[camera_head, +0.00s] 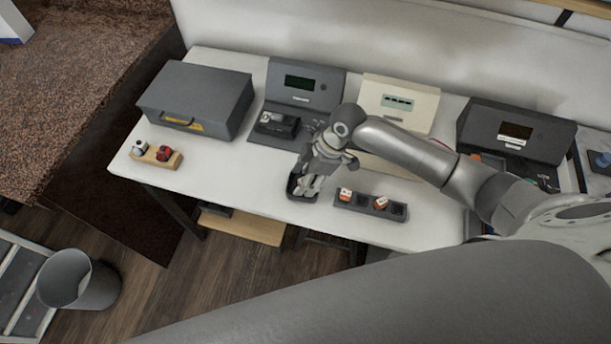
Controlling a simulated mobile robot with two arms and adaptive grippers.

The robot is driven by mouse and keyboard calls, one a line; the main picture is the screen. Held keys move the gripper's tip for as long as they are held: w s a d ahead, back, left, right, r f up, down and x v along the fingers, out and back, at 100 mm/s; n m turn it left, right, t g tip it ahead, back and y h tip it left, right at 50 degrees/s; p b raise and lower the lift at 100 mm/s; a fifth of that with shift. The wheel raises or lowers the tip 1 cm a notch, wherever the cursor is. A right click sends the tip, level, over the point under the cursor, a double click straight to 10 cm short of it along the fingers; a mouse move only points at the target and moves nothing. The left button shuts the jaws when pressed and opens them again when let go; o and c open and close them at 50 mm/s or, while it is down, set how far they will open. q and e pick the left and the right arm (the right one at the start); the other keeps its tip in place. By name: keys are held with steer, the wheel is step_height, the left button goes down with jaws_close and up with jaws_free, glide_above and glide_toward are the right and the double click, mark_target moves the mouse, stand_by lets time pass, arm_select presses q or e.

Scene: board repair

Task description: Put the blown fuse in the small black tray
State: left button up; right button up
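The small black tray (292,188) sits near the front edge of the white table, left of a dark socket block. My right gripper (307,188) points down over this tray, with its fingertips at or just above the inside. The fingers are small and partly blend together, so I cannot tell whether they are open or shut. I cannot make out a blown fuse in the gripper or in the tray; the fingers cover much of the tray. My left gripper is not in view.
A wooden holder (172,163) carries a white and a red item. A grey case (195,98), a grey device (305,88), a cream device (410,99) and a dark device (515,133) line the back.

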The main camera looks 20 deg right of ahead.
steer(key=shift+r, duration=0.1)
steer(key=v, duration=1.1)
steer(key=shift+d+r, duration=0.15)
steer(key=shift+r, duration=0.25)
steer(key=shift+s, duration=0.1)
